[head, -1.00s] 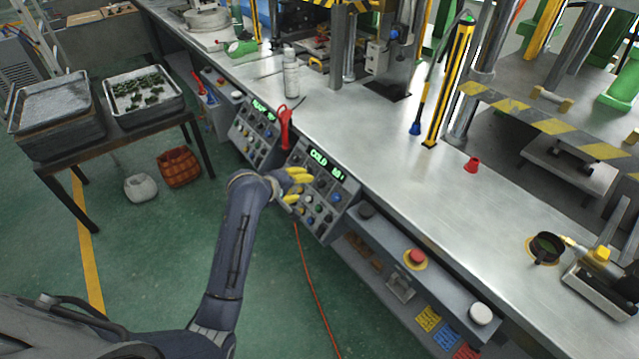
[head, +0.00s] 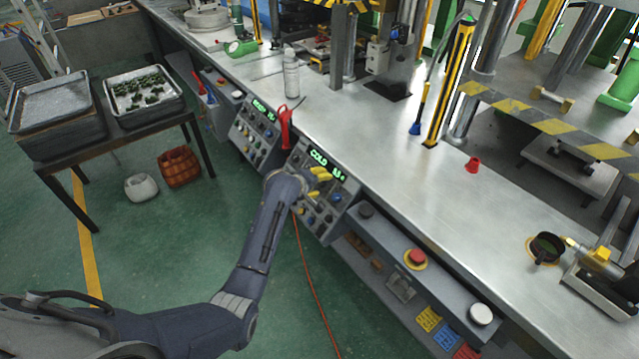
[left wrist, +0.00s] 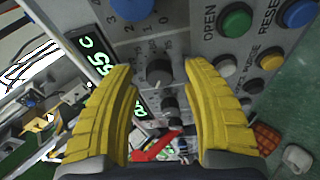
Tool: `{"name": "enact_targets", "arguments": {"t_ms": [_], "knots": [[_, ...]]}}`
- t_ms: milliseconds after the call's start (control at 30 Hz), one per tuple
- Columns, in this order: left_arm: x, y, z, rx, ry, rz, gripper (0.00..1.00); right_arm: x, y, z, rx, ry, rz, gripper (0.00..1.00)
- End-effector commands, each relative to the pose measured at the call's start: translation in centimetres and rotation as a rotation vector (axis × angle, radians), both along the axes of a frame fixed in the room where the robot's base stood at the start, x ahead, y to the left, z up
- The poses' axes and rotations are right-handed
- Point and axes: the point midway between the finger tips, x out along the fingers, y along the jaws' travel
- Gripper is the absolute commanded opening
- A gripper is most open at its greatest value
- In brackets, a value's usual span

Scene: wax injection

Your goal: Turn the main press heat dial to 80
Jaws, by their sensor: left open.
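My left gripper (head: 321,181) is at the near control panel (head: 334,206), whose green display (head: 319,158) reads COLD with a small number below it, too small to read surely in the head view. In the left wrist view the yellow fingers (left wrist: 165,85) are open, one to each side of a dark round dial (left wrist: 158,72) with a printed number scale. I cannot tell whether they touch it. A lit green readout (left wrist: 93,62) beside it seems to show 85 C, seen tilted. My right gripper is not in view.
A blue knob (left wrist: 130,8), a green OPEN button (left wrist: 235,20) and several other buttons are close to the fingers. A red stop button (head: 417,257) is to the right.

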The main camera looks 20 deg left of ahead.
Motion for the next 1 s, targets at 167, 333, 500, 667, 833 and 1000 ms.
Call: {"name": "enact_targets", "arguments": {"t_ms": [167,333,500,667,833,1000], "knots": [[0.31,-0.10,-0.22,0.000,0.000,0.001,0.49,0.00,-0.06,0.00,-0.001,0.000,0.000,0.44],[0.33,-0.12,-0.23,0.000,-0.001,0.001,0.49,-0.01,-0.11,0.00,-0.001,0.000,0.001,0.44],[0.33,-0.11,-0.22,0.000,-0.001,0.000,0.43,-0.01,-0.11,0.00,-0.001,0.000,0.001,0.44],[0.31,-0.12,-0.22,0.000,0.000,0.000,0.25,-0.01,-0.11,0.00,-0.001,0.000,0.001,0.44],[0.31,-0.12,-0.23,0.000,0.000,0.000,0.05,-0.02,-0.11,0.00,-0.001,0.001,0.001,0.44],[0.31,-0.11,-0.22,0.000,0.000,0.000,0.00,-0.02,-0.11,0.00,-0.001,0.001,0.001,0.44]]}}
